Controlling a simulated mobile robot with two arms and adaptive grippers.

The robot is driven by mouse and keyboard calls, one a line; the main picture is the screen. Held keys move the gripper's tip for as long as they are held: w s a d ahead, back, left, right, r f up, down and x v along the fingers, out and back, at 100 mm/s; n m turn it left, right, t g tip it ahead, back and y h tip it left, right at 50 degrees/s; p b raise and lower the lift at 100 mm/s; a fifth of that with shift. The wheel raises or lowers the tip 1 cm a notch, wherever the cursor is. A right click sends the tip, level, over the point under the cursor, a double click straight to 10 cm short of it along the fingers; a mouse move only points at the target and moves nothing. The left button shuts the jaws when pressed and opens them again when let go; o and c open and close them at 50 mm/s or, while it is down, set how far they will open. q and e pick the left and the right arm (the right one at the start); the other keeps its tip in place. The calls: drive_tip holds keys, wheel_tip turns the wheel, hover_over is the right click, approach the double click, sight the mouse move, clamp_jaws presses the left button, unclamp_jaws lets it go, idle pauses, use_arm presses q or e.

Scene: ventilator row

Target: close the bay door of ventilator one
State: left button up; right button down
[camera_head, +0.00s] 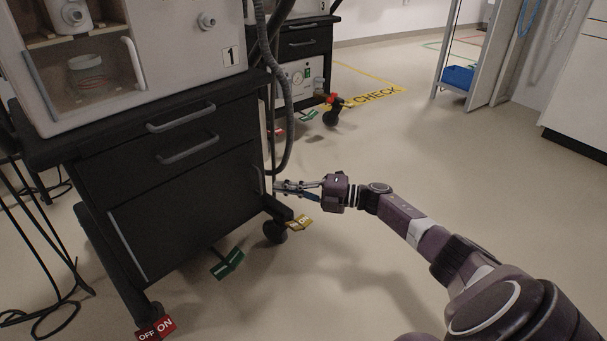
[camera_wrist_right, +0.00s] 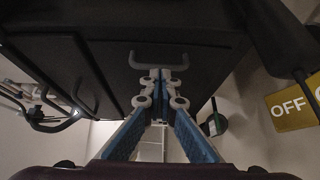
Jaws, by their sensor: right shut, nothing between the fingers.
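Ventilator one (camera_head: 190,55) is a white unit marked 1 on a black cart. The cart's dark lower front panel, which looks like the bay door (camera_head: 190,215), has a pale strip along its left edge. I cannot tell whether it sits fully flush. My right gripper (camera_head: 279,187) is shut and empty at the panel's right edge, low over the floor. In the right wrist view its fingertips (camera_wrist_right: 160,76) are just below a grey handle (camera_wrist_right: 158,62) on a dark panel; whether they touch it is unclear. My left gripper is not in view.
Two drawer handles (camera_head: 182,118) sit above the door. A grey hose (camera_head: 285,90) hangs by the cart's right side. Caster wheels carry coloured tags, including a yellow one (camera_head: 299,222) under my gripper. Another cart (camera_head: 303,60) stands behind. The floor to the right is clear.

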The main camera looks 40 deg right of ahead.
drive_tip(key=w+d+b, duration=0.2)
drive_tip(key=d+b, duration=0.2)
drive_tip(key=d, duration=0.4)
drive_tip(key=shift+s+d, duration=0.1)
drive_tip(key=shift+d, duration=0.05)
